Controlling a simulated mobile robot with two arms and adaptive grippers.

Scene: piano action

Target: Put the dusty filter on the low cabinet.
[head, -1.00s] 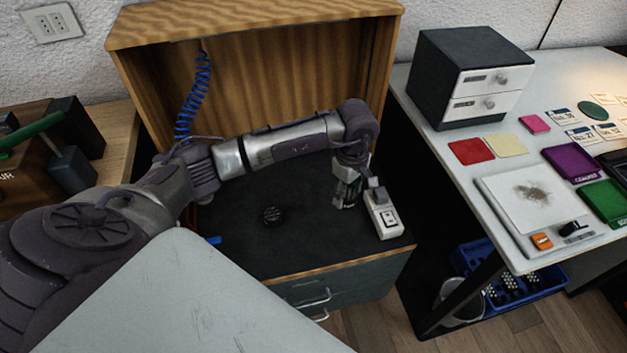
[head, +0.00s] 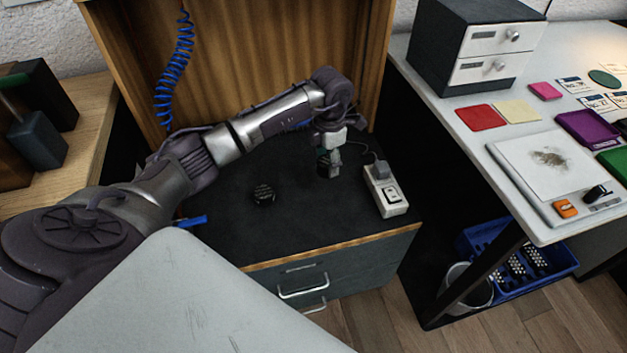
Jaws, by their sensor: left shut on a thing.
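The low cabinet (head: 335,258) has a black top and grey drawer fronts with a wood edge. My left gripper (head: 329,168) is above the right part of its top, pointing down. It is shut on a small dark thing (head: 322,167), which seems to be the dusty filter; the fingers hide much of it. I cannot tell whether it touches the cabinet top. A black round ribbed thing (head: 264,194) sits on the cabinet top, left of the gripper and apart from it. My right gripper is not in view.
A white switch box (head: 386,192) with a plug stands right of the gripper, close by. A wooden panel (head: 250,60) rises behind. A blue thing (head: 193,221) lies at the top's left edge. The front middle of the top is clear.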

